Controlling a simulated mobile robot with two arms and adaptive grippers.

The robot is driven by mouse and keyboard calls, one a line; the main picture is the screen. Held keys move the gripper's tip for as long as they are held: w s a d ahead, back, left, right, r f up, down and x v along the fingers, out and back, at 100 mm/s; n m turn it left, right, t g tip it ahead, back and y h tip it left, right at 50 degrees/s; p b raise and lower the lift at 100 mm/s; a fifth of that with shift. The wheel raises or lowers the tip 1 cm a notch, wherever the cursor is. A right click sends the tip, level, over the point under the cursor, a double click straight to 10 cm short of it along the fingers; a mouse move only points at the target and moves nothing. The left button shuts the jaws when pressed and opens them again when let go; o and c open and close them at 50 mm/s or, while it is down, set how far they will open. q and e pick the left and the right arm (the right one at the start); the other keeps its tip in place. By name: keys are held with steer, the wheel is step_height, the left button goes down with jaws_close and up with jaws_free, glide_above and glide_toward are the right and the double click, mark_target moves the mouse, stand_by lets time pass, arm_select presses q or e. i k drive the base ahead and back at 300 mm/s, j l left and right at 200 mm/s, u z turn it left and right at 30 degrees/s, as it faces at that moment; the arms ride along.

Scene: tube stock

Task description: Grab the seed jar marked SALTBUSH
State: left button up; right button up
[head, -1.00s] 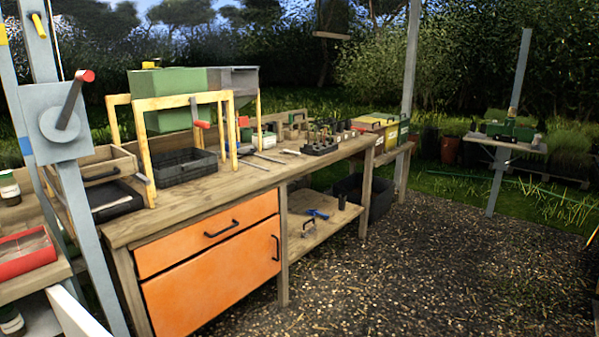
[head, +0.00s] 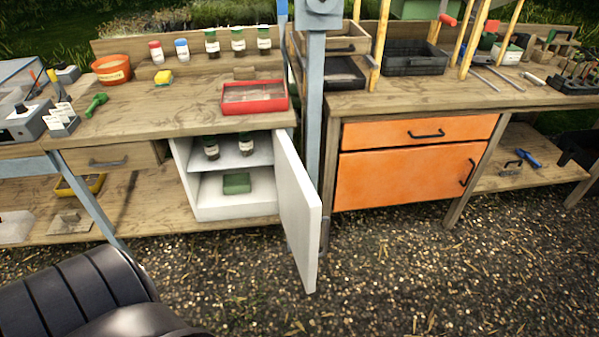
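Three jars with dark green lids and pale labels stand in a row at the back of the left bench: a left jar (head: 212,43), a middle jar (head: 238,42) and a right jar (head: 264,41). Two similar jars, one left (head: 211,147) and one right (head: 246,144), stand on the upper shelf of an open white cabinet (head: 205,208) under the bench. The labels are too small to read, so I cannot tell which is SALTBUSH. Neither of my grippers is in view.
The white cabinet door (head: 298,213) stands open toward me. A blue-grey post (head: 315,110) rises beside it. A red tray (head: 254,98), a red-lidded jar (head: 156,52) and a blue-lidded jar (head: 182,50) are on the bench. The gravel in front is mostly clear.

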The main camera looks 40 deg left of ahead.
mark_target(246, 144)
steer(key=i+u, duration=0.1)
steer(key=u, duration=0.35)
steer(key=i+l+u, duration=0.1)
steer(key=u, duration=0.85)
steer(key=i+l+u, duration=0.1)
steer(key=u, duration=0.35)
steer(key=i+l+u, duration=0.15)
steer(key=l+u, duration=0.2)
steer(key=l, duration=0.5)
steer(key=l+u, duration=0.35)
steer(key=l, duration=0.55)
steer(key=i+l, duration=0.45)
steer(key=k+j+z, duration=0.1)
steer(key=j, duration=0.3)
